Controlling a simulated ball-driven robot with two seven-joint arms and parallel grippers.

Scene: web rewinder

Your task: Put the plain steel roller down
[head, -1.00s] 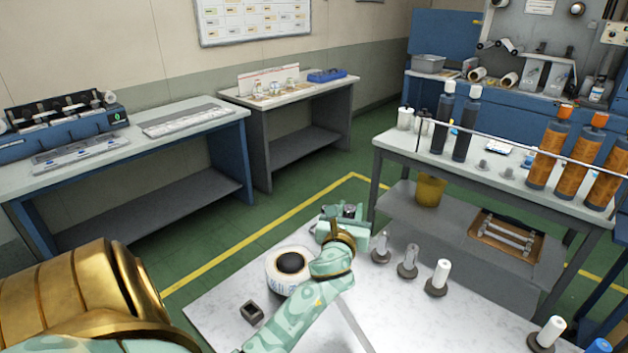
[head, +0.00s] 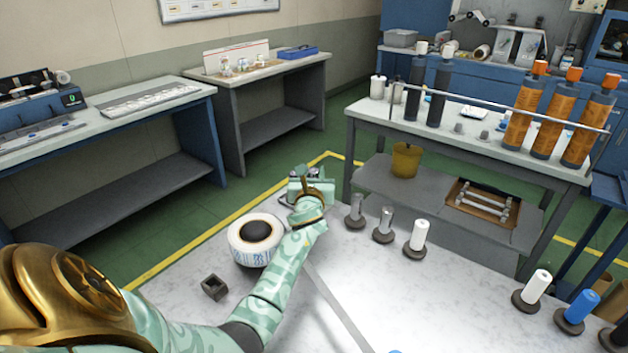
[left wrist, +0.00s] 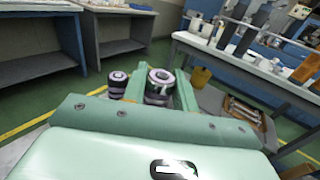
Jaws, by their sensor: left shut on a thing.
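My left gripper (head: 311,186) is at the far edge of the white marbled table (head: 350,285), and its hand partly hides its fingers in the head view. In the left wrist view the two fingers (left wrist: 161,88) are shut on a shiny steel roller (left wrist: 158,91), seen end-on with a dark hole in its end. The head view hides most of this roller. I cannot tell whether its lower end touches anything. A short dark banded cylinder (left wrist: 118,84) shows just left of the fingers. My right gripper is not in view.
A white roll with a dark core (head: 255,238) and a small dark square block (head: 214,287) are left of my arm. Steel posts (head: 384,224), white rollers (head: 419,235) and a blue roller (head: 580,307) stand on round bases at right. The table's middle is clear.

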